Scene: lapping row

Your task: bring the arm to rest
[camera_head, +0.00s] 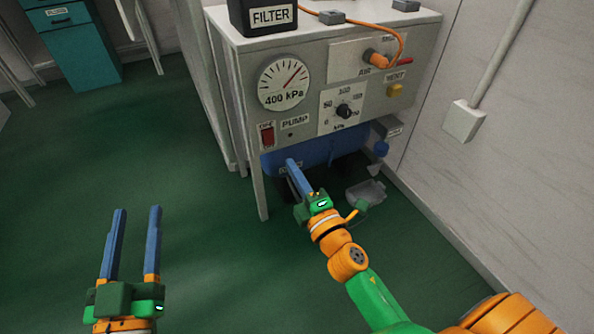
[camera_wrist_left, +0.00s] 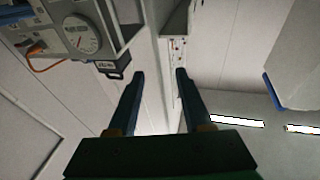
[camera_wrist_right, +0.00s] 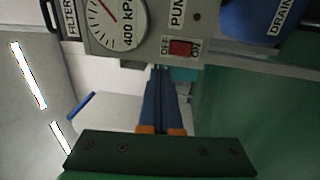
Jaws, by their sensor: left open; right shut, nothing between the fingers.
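My left gripper (camera_head: 137,210) is open and empty, fingers pointing up the head view over the green floor. In the left wrist view it (camera_wrist_left: 160,73) shows two parted fingers with nothing between them. My right gripper (camera_head: 291,164) is shut and empty, its blue fingers in front of the blue tank under the pump panel. In the right wrist view its fingers (camera_wrist_right: 160,75) lie together, tips below the red OFF/ON switch (camera_wrist_right: 182,47). Whether the tips touch the tank or panel I cannot tell.
The pump unit (camera_head: 230,65) carries a 400 kPa gauge (camera_head: 284,84), a black dial (camera_head: 344,111), a yellow vent button (camera_head: 395,90) and an orange hose (camera_head: 398,40). A FILTER box (camera_head: 262,17) stands on top. A wall is at right. Open green floor (camera_head: 130,150) lies at left.

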